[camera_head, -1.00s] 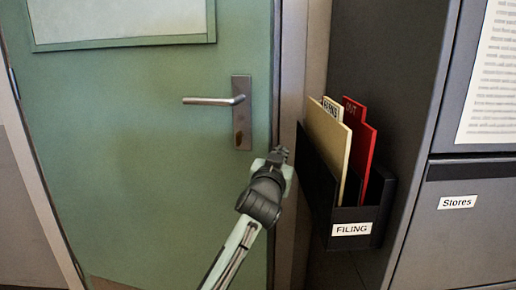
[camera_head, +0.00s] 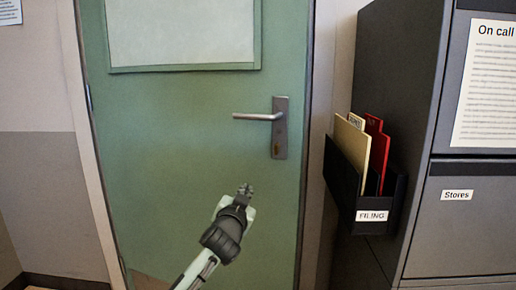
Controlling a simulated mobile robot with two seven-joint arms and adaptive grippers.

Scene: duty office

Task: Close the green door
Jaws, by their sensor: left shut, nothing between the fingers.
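The green door (camera_head: 170,150) fills the middle of the view, with a pale panel at its top. Its right edge lies along the frame, and I see no clear gap there. A metal lever handle (camera_head: 257,116) sits on a plate (camera_head: 280,135) near the right edge. My left gripper (camera_head: 246,188) is shut and empty, in front of the door, below and a little left of the handle. I cannot tell whether its tips touch the door. My right gripper is not in view.
A black filing holder (camera_head: 390,205) with cream and red folders (camera_head: 380,150) is fixed to the side of a dark cabinet (camera_head: 400,70) at the right. A grey wall (camera_head: 40,190) stands left of the door frame.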

